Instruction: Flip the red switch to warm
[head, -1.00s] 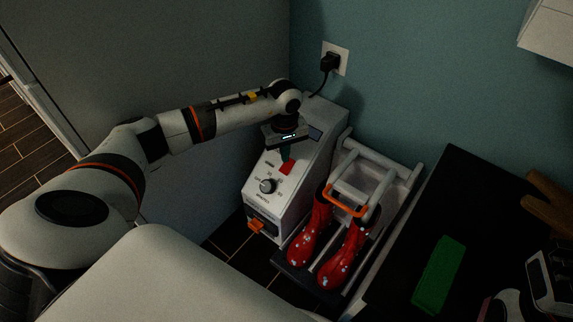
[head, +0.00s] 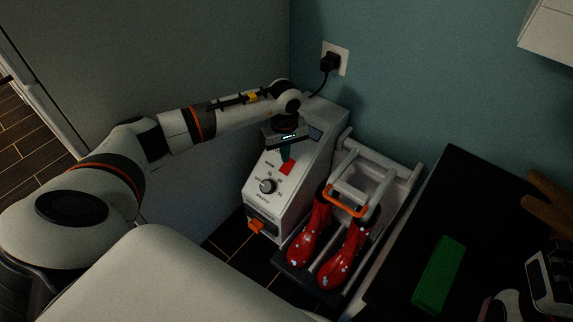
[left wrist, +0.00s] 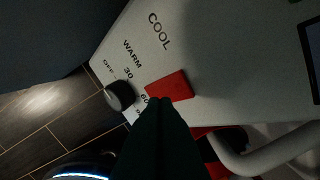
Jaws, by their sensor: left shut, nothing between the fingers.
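The red switch (head: 287,168) sits on the sloped top panel of the white machine (head: 312,160). In the left wrist view the red switch (left wrist: 170,86) lies beside the printed words WARM and COOL. My left gripper (head: 284,156) is shut and empty, pointing down at the switch. In the left wrist view its dark fingertips (left wrist: 160,101) are at the switch's edge and overlap it slightly. I cannot tell whether they touch it or which way the switch is tilted.
A dark round knob (head: 267,186) is close to the switch. A black worktop (head: 450,200) with a green block (head: 438,275) is at right. A wall socket (head: 335,60) is behind.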

